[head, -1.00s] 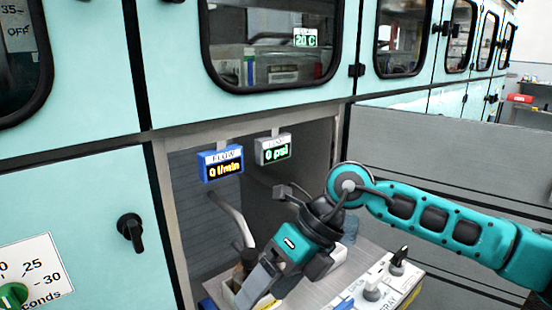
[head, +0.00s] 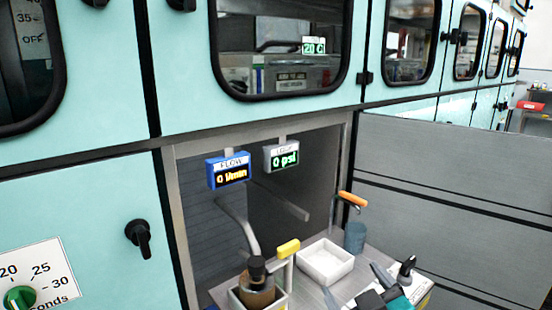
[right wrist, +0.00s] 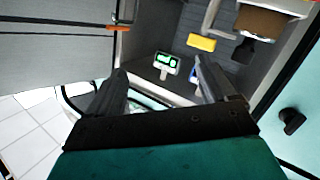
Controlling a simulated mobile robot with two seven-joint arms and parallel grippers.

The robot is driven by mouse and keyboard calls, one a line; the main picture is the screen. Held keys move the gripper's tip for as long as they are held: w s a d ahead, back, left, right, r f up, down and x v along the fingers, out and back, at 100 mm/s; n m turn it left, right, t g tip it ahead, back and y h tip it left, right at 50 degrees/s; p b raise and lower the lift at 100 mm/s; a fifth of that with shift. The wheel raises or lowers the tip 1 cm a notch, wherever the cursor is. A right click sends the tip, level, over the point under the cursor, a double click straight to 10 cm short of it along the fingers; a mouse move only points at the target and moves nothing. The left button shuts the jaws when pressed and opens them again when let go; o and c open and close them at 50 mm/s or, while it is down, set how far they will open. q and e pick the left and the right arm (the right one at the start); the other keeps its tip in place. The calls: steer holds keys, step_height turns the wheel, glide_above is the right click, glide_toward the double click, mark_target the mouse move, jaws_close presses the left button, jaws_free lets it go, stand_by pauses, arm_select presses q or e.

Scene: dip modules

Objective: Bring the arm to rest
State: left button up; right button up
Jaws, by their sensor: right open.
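My right gripper (head: 357,284) shows at the bottom right of the head view, low in front of the bench, with its teal body partly cut off by the frame edge. Its two grey fingers are apart. In the right wrist view the fingers of the right gripper (right wrist: 160,72) are also spread, with nothing held between them. Most of my right arm is out of the head view. My left gripper is not in view.
A white tray (head: 325,262), a blue-grey cup (head: 355,237) and a brown bottle in a holder (head: 256,288) stand in the recess. A yellow-handled lever (head: 288,248) and an orange handle (head: 352,199) stick up there. A white control box (head: 418,290) is beside the gripper.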

steer(key=s+d+f+m+g+h, duration=0.1)
steer(key=s+d+f+g, duration=0.25)
steer(key=s+f, duration=0.3)
steer(key=s+d+f+m+g, duration=0.2)
steer(key=s+f+g, duration=0.3)
steer(key=s, duration=0.3)
steer(key=s+d+f+m+g+h, duration=0.1)
steer(key=s+d+f+g, duration=0.1)
steer(key=s+f+g, duration=0.35)
steer(key=w+a+f+t+y, duration=0.3)
steer(key=w+a+f+t, duration=0.3)
steer(key=t, duration=0.3)
arm_select(q)
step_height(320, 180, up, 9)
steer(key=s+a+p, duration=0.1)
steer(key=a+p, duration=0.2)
steer(key=p, duration=1)
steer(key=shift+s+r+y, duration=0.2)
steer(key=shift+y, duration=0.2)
arm_select(e)
steer(key=d+r+h, duration=0.1)
steer(key=d+r, duration=0.2)
steer(key=r, duration=0.7)
steer(key=shift+r, duration=0.2)
